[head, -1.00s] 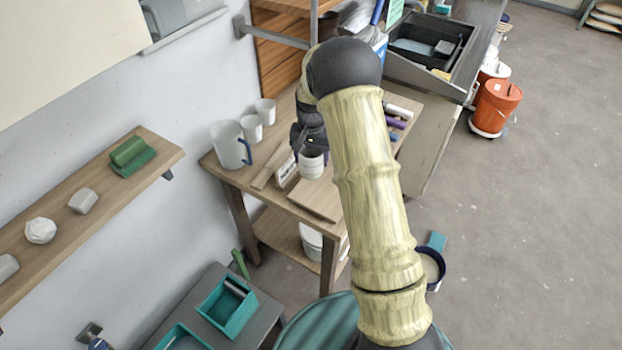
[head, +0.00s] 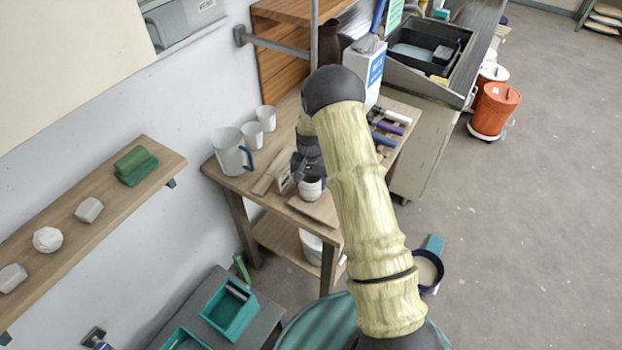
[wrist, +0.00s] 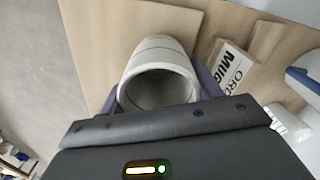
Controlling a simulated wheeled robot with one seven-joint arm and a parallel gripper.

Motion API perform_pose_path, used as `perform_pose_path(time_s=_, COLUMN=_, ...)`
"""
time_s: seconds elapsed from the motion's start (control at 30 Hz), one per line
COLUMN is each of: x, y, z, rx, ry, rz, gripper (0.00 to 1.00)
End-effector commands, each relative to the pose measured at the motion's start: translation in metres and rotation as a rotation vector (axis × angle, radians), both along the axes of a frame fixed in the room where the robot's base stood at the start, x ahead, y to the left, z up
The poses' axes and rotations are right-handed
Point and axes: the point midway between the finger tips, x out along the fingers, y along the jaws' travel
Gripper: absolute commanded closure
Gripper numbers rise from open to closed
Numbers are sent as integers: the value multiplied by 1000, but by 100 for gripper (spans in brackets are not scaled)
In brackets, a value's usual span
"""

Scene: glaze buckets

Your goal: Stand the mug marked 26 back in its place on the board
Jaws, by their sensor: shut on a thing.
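A whitish mug (head: 311,188) is held in my gripper (head: 309,176) over the wooden table. In the wrist view the mug (wrist: 158,70) shows its round open mouth toward the camera, between the dark purple jaws of my gripper (wrist: 158,95). No number can be read on it. A thin wooden board (head: 314,211) lies at the table's front edge, close under the mug; it also shows in the wrist view (wrist: 100,40). I cannot tell whether the mug touches the board.
A sign with partly readable lettering, "MUG" (wrist: 228,70), stands beside the mug. A pitcher with a blue handle (head: 231,152) and two white cups (head: 259,124) stand at the table's left. Purple and blue handled tools (head: 387,127) lie at the right.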

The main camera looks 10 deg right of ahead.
Motion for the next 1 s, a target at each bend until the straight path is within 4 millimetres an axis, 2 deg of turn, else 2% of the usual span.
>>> perform_pose_path(time_s=0.27, x=0, y=0, z=-3, rx=0, ry=-1, rz=0, gripper=68)
perform_pose_path(time_s=0.3, x=0, y=0, z=-3, rx=0, ry=0, rz=0, gripper=34)
perform_pose_path(time_s=0.4, x=0, y=0, z=-2, rx=0, ry=0, rz=0, gripper=15)
perform_pose_path(time_s=0.83, x=1, y=0, z=3, rx=0, ry=-2, rz=0, gripper=15)
perform_pose_path(time_s=1.0, x=1, y=0, z=20, rx=-1, ry=-4, rz=0, gripper=15)
